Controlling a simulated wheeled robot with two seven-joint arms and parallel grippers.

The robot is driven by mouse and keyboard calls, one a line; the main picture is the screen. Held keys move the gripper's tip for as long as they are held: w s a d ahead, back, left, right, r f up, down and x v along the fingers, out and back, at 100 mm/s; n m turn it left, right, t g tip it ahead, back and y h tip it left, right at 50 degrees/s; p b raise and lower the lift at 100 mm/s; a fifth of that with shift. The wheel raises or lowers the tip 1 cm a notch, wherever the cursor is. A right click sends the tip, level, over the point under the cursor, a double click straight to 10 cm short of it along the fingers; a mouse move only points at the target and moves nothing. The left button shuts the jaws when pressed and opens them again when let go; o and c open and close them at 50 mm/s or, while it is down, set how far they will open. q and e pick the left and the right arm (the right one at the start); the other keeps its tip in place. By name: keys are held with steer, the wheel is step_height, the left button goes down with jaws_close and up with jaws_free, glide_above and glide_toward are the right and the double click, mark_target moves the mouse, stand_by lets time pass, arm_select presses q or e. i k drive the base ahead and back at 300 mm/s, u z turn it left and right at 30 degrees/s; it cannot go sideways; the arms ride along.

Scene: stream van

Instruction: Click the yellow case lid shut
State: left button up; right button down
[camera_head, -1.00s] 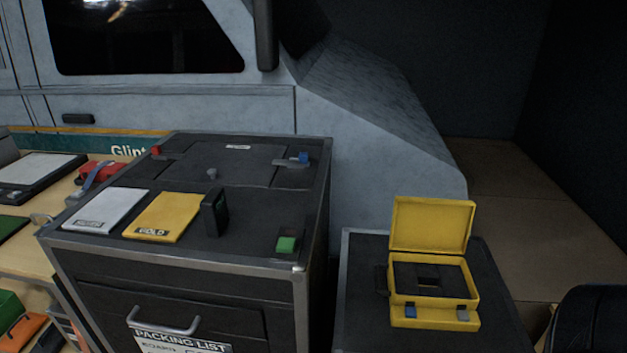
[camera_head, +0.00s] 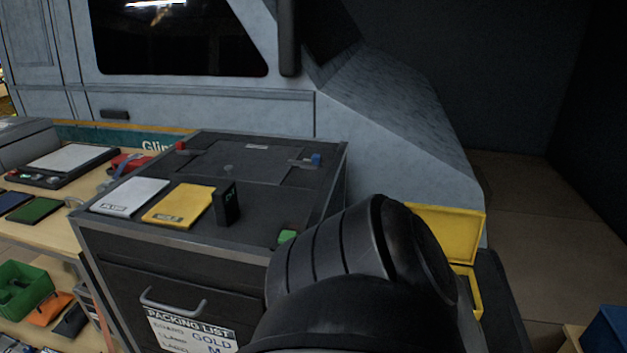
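The yellow case (camera_head: 474,283) sits on the dark box at the right. Its lid (camera_head: 447,232) stands open, tilted up and back. A black arm link of mine covers most of the case, including its interior and front latches. I cannot tell whether the arm touches the case. Neither gripper's fingers show in the view.
The case stands on a dark box (camera_head: 507,315). To its left, a larger black cabinet (camera_head: 120,232) carries a white card (camera_head: 129,196), a yellow card (camera_head: 178,204) and a small black upright block (camera_head: 227,203). A blue bin (camera_head: 607,330) is at the lower right.

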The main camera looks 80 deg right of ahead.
mark_target(457, 230)
steer(key=k, duration=0.75)
steer(key=z, duration=0.75)
